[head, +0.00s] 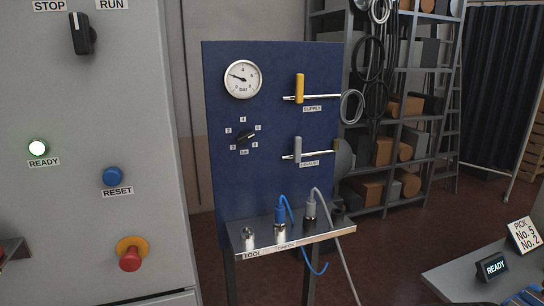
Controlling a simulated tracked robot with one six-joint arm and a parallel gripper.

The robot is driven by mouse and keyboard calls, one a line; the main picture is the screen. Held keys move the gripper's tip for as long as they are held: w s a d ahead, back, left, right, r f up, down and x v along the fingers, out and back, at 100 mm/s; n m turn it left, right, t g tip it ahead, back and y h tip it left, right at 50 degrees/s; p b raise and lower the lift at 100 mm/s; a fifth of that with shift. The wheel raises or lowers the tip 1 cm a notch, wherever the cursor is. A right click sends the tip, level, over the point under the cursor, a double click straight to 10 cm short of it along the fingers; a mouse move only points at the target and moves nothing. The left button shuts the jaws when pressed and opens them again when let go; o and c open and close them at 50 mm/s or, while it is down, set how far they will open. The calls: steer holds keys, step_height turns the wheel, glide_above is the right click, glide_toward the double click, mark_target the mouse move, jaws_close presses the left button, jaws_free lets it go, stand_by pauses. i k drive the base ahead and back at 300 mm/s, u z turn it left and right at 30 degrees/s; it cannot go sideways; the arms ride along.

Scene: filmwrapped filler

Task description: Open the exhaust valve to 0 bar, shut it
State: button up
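The exhaust valve (298,149) has a grey lever on a horizontal pipe, low on the right of the blue panel (225,180). Its lever stands upright, across the pipe. The round bar gauge (242,79) is at the panel's upper left. Its needle points left and slightly up, clear of the lower-left end of the scale; the exact value is too small to read. The supply valve (299,88) above has a yellow lever, also upright across its pipe. A black regulator knob (245,137) sits below the gauge. My gripper is not in view.
A metal shelf (335,228) with hose couplings juts out below the panel, with blue and grey hoses hanging. A grey cabinet (95,230) with a red button (131,254) stands at left. A grey table (455,275) is at lower right. Loaded racks stand behind.

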mark_target(297, 153)
steer(key=u, duration=0.2)
steer(key=i, duration=1)
steer(key=k, duration=0.5)
steer(key=u, duration=1.55)
